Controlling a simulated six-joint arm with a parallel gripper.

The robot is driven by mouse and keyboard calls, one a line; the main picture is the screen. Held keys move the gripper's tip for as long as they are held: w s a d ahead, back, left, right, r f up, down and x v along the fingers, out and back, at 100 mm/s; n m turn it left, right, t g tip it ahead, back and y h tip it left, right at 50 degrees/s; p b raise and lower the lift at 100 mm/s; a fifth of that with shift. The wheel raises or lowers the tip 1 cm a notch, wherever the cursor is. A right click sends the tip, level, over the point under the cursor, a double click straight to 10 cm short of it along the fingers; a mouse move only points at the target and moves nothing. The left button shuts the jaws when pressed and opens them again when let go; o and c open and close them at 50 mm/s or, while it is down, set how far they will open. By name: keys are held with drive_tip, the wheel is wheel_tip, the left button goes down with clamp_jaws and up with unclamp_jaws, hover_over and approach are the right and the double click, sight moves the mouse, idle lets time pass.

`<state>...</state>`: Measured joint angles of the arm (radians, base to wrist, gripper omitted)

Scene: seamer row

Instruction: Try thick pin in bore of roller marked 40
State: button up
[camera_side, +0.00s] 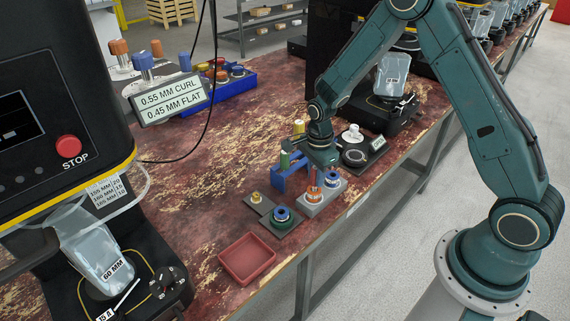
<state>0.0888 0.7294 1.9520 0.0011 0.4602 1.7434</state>
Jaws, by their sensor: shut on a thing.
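My gripper (318,168) is above a grey block (318,206) that carries two small rollers. It is shut on an orange-red pin (313,179), whose lower part shows below the jaws. The pin is over the orange and white roller (313,194); I cannot tell whether its tip is in the bore. A blue-ringed roller (333,180) sits beside it on the same block. Another blue roller (282,214) and a small brass-coloured one (256,197) sit on dark plates to the left. Any number on the rollers is too small to read.
A blue stand (280,183) with a yellow-green pin (285,160) is close to the left of my gripper. A red tray (247,280) lies near the table's front edge. Black machines stand left and behind.

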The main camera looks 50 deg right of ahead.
drive_tip(key=shift+f, duration=0.45)
idle(0.8)
drive_tip(key=shift+r, duration=0.75)
idle(0.7)
drive_tip(key=shift+r, duration=0.35)
drive_tip(key=shift+r, duration=0.35)
drive_tip(key=shift+r, duration=0.35)
drive_tip(key=shift+r, duration=0.35)
drive_tip(key=shift+r, duration=0.3)
idle(0.4)
